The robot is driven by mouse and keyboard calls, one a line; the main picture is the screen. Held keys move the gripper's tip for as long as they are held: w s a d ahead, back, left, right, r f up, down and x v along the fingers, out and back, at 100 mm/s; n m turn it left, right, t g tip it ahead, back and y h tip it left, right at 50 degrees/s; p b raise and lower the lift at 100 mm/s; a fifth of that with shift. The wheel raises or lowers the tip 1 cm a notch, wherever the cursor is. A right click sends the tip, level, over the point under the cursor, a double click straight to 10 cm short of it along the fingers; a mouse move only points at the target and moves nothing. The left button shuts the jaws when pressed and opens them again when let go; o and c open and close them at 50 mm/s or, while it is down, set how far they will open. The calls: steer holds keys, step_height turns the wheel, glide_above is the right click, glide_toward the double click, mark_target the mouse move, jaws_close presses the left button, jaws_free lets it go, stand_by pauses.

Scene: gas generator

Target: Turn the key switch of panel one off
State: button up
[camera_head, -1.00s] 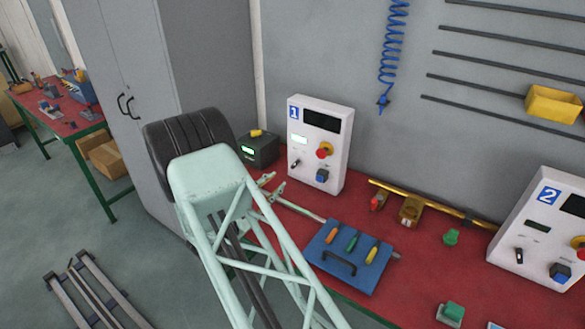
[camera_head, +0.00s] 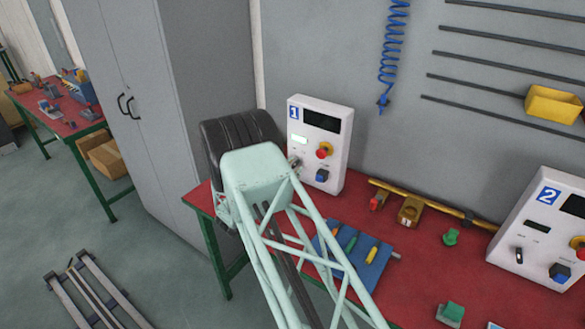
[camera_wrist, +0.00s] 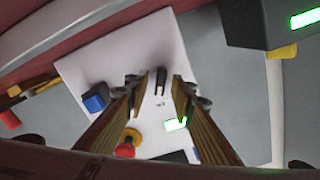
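Panel one (camera_head: 333,150) is a white box marked 1 at the back of the red bench. It has a dark screen, a small lit display, a red button on yellow and a blue knob. In the wrist view the white panel face (camera_wrist: 110,55) appears turned around, with the dark key switch (camera_wrist: 161,80) between my fingers. My gripper (camera_wrist: 160,82) is open, one finger on each side of the key switch. I cannot tell whether they touch it. In the head view my arm hides most of the gripper, at the panel's left edge.
A dark box with a green display (camera_wrist: 270,22) is at upper right. Panel two (camera_head: 545,230) stands at right. A blue tool board (camera_head: 355,258) lies under my arm.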

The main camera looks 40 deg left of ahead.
steer(key=shift+w, duration=0.25)
jaws_close()
steer(key=shift+n+b, duration=0.3)
steer(key=shift+n, duration=0.1)
steer(key=n+b, duration=0.2)
steer(key=n, duration=0.3)
steer(key=shift+a, duration=0.1)
steer(key=n, duration=0.6)
stand_by(0.5)
stand_by(0.3)
